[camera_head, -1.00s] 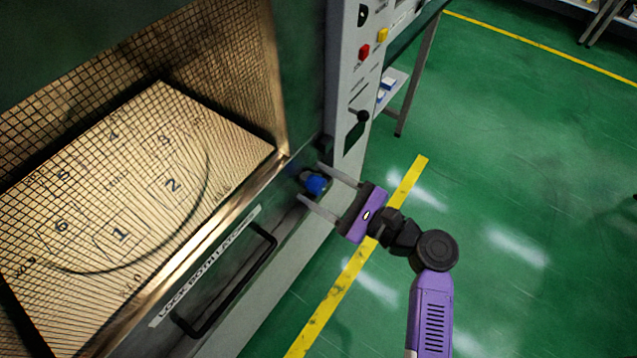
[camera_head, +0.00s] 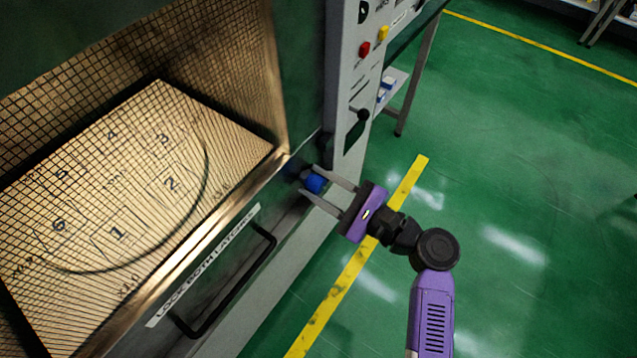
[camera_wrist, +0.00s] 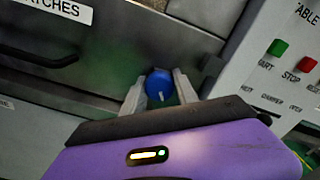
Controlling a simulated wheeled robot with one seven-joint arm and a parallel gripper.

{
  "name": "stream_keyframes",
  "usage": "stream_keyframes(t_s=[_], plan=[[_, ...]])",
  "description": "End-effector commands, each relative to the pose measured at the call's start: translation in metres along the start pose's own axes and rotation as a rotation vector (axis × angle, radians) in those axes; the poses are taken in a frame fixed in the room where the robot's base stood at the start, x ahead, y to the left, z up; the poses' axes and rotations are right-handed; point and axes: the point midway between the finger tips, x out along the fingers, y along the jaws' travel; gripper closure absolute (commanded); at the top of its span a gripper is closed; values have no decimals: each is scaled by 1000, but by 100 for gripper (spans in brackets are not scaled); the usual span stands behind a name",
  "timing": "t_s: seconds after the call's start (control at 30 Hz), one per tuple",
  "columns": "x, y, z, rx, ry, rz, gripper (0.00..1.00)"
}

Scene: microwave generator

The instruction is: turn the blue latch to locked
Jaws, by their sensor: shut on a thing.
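The blue latch (camera_head: 314,183) is a round blue knob on the dark door's lower right corner. It also shows in the wrist view (camera_wrist: 159,84), with a short pale mark on its lower face. My gripper (camera_head: 311,182) reaches it from the right, with one finger on each side. In the wrist view my gripper (camera_wrist: 160,92) has its two grey fingers against the knob's sides, shut on it. The pale mark's meaning for the latch position cannot be told.
A black door handle (camera_head: 232,285) and a "LOCK BOTH LATCHES" label (camera_head: 205,262) are left of the latch. A control panel (camera_head: 372,70) with red and yellow buttons and a black lever stands above right.

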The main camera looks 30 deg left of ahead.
Motion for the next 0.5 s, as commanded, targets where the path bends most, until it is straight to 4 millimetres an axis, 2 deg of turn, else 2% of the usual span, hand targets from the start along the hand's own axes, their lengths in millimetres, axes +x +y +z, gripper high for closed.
stream_keyframes(t_s=[0.5], plan=[[-1,4,-5,-453,1,3,100]])
